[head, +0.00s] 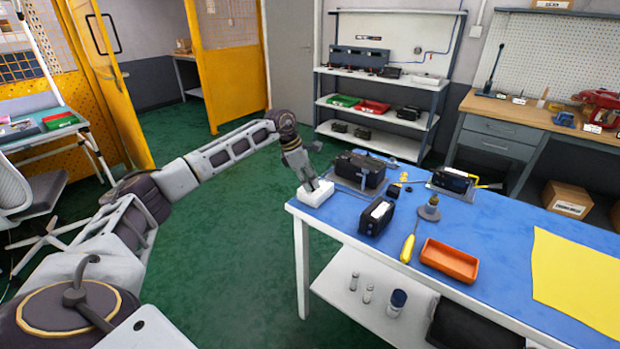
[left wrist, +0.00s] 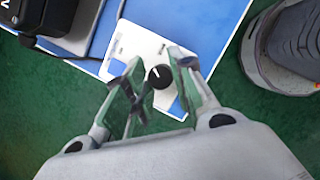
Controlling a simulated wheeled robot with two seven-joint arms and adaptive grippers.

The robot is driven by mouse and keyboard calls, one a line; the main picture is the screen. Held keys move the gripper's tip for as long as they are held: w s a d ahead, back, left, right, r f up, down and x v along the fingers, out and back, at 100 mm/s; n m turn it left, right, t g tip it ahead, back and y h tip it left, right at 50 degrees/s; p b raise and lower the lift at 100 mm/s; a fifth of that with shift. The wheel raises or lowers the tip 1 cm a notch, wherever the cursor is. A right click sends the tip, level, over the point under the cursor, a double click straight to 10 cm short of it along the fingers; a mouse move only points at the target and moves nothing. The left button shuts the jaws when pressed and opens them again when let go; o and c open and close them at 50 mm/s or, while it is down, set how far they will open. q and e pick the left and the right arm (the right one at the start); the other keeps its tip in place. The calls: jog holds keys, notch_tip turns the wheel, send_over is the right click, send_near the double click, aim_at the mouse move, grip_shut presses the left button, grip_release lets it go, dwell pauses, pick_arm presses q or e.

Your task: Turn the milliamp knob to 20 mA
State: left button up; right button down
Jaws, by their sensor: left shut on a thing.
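The white milliamp box (head: 316,197) sits at the left corner of the blue bench; it also shows in the left wrist view (left wrist: 127,42). Its round black knob (left wrist: 160,78) carries a short white pointer mark, which points up and slightly left in the left wrist view. The scale figures are too small to read. My left gripper (head: 311,184) reaches down onto the box. In the left wrist view its fingers (left wrist: 160,70) stand on either side of the knob, shut on it. The gripper hides the knob in the head view. My right gripper is out of view.
Black devices (head: 377,215) stand close beside the box. A yellow-handled screwdriver (head: 408,248), an orange tray (head: 449,260) and a yellow sheet (head: 575,280) lie farther right on the blue bench (head: 500,235). Green floor lies open left of the bench.

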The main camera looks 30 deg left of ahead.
pick_arm(q)
jog(key=shift+w+r+m+g+h+p, duration=0.15)
jog(key=shift+m+g+h+p, duration=0.3)
jog(key=shift+m, duration=0.65)
jog(key=shift+a+m+g+p, duration=0.1)
jog(key=shift+m+g+p, duration=0.45)
jog(key=shift+m, duration=0.95)
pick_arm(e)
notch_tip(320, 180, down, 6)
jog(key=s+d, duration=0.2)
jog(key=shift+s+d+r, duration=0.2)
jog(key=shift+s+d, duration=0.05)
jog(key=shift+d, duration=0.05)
pick_arm(q)
jog(key=o, duration=1)
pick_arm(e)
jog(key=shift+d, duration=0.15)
pick_arm(q)
jog(key=shift+v, duration=5.9)
